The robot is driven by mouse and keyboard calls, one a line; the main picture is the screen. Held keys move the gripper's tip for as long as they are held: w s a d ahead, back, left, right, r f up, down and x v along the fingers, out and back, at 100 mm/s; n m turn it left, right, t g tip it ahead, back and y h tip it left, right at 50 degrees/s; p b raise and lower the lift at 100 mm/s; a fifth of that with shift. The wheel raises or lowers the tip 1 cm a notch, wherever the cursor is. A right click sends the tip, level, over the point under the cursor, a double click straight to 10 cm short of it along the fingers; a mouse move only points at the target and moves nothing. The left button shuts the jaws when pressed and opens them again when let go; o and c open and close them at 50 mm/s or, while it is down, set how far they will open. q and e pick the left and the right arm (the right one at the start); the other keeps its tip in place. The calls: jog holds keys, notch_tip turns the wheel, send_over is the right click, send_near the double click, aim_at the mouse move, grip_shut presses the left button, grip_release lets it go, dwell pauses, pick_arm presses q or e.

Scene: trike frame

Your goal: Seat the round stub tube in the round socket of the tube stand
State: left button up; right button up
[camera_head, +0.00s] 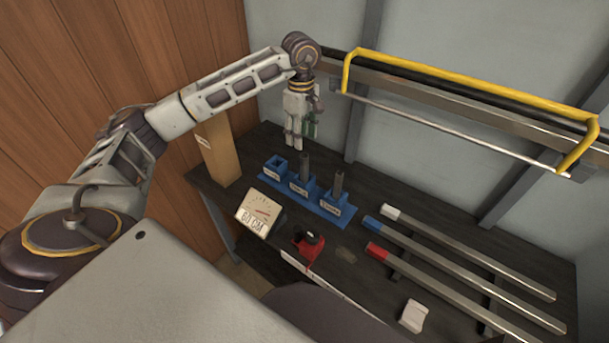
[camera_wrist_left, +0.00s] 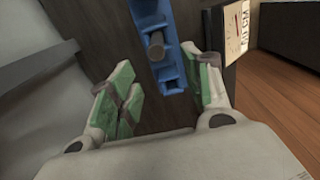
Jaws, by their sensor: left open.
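The blue tube stand (camera_head: 318,208) is on the dark bench, with three labelled sockets in a row; the labels are too small to read. The left socket (camera_head: 275,168) looks empty. A dark grey tube (camera_head: 304,168) stands upright in the middle socket and another tube (camera_head: 338,185) in the right one. In the left wrist view the middle tube (camera_wrist_left: 156,45) has a roundish end; I cannot tell the shape of the other. My left gripper (camera_head: 294,145) is open and empty, pointing down above and behind the stand. My right gripper is not in view.
A gauge sign (camera_head: 257,214) stands in front of the stand, and a tan block (camera_head: 217,150) to its left. A red tool (camera_head: 308,246) lies near the front edge. Long metal tubes (camera_head: 460,255) lie at right. A yellow-handled rail (camera_head: 470,83) runs along the wall.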

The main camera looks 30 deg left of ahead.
aim_at(302, 156)
pick_arm(q)
notch_tip(302, 156, down, 6)
jog(key=shift+f, duration=0.95)
jog(key=shift+w+d+f+p, duration=0.1)
jog(key=shift+d+f+p, duration=0.1)
jog(key=shift+f+p, duration=0.45)
notch_tip(302, 156, down, 2)
jog(key=shift+w+d+f, duration=0.1)
jog(key=shift+d, duration=0.05)
jog(key=shift+f, duration=0.85)
jog(key=shift+c, duration=0.6)
jog(key=c, duration=0.9)
grip_shut()
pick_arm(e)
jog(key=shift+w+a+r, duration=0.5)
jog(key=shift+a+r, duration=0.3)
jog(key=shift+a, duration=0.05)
